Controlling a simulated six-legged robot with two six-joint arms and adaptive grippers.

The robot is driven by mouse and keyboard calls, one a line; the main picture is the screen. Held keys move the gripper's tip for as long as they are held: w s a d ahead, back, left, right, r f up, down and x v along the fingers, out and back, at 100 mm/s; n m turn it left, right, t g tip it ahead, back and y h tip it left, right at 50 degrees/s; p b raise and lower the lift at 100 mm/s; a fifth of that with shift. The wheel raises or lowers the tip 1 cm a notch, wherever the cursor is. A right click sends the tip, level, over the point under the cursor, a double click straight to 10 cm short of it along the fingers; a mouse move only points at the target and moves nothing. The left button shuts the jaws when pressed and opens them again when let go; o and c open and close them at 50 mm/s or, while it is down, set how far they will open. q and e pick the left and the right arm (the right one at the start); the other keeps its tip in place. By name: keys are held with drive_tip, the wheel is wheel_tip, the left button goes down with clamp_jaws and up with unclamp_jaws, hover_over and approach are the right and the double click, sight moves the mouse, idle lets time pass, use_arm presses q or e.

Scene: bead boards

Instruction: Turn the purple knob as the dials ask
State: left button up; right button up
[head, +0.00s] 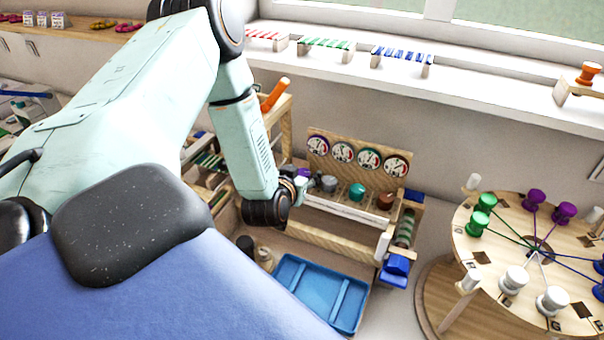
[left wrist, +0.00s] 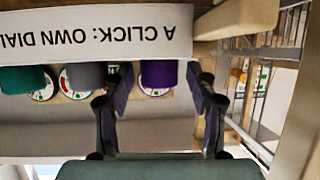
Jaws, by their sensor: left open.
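The purple knob (head: 303,173) is the leftmost of a row on a wooden stand, partly hidden by my left arm in the head view. In the left wrist view, which is upside down, the purple knob (left wrist: 158,73) sits between the two fingers of my left gripper (left wrist: 160,84). The gripper is open, with a finger on each side of the knob; I cannot tell whether either touches it. Several round dials with a purple-rimmed one (head: 318,146) at the left stand behind the knobs. Their needles are too small to read. My right gripper is not in view.
Beside the purple knob are a grey knob (head: 328,183), a teal knob (head: 356,190) and a brown knob (head: 385,200). A white label strip (left wrist: 95,38) runs along the stand. A blue tray (head: 290,272) lies in front. A round pegged board (head: 480,245) stands at the right.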

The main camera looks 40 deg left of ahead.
use_arm(q)
drive_tip(key=shift+w, duration=0.1)
drive_tip(key=shift+c, duration=0.4)
drive_tip(key=shift+w+f, duration=0.15)
drive_tip(key=c, duration=1.1)
